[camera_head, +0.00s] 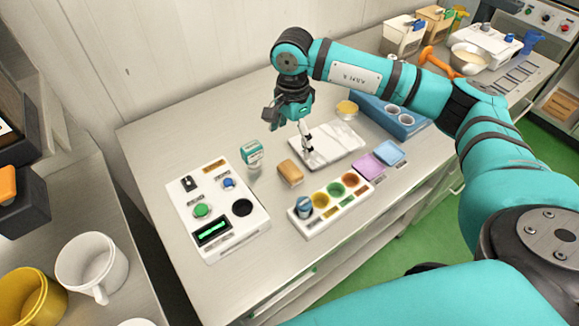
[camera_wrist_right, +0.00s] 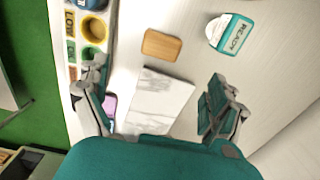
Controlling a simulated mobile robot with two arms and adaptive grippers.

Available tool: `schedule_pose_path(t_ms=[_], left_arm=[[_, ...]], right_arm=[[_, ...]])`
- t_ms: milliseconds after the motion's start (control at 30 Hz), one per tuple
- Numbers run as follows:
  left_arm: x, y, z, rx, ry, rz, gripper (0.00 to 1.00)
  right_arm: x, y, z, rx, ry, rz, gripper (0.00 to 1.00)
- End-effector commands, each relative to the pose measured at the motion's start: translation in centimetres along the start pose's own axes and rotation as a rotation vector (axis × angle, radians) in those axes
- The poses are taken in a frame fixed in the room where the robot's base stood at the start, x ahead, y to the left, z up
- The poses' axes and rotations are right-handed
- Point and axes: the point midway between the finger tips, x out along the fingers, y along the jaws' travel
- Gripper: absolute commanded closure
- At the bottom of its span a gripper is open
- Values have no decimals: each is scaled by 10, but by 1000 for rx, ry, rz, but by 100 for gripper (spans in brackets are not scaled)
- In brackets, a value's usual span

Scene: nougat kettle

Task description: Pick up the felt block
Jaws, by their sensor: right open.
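A small tan block with rounded corners, which I take for the felt block (camera_head: 290,172), lies flat on the steel table. It sits between the white marbled slab (camera_head: 330,146) and the control panel. In the right wrist view the block (camera_wrist_right: 161,45) lies beyond the slab (camera_wrist_right: 160,100), top centre, fully visible. My right gripper (camera_head: 305,138) is above the slab, behind and to the right of the block in the head view. In the right wrist view its fingers (camera_wrist_right: 158,95) are wide apart with nothing between them, and the block is apart from them. My left gripper is out of view.
A teal and white stamp (camera_head: 252,155) stands left of the block. The control panel (camera_head: 245,228) is further left. A white rack with coloured wells (camera_head: 310,228) lies in front. Pink (camera_head: 369,167) and blue (camera_head: 390,152) pads and a blue tray (camera_head: 412,128) are right.

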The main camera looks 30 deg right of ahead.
Motion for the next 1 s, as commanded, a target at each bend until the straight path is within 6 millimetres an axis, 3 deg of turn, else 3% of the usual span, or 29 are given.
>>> schedule_pose_path(t_ms=[100,233,433,567,800,1000], left_arm=[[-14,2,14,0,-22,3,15],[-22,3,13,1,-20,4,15],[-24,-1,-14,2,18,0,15],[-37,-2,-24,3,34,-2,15],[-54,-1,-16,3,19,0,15],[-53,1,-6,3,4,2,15]], right_arm=[[24,1,1,1,-1,6,6],[47,1,1,1,-1,4,6],[64,0,1,0,-1,0,6],[74,2,3,0,-2,4,6],[109,2,5,1,-2,2,6],[117,1,5,0,-1,-1,6]])
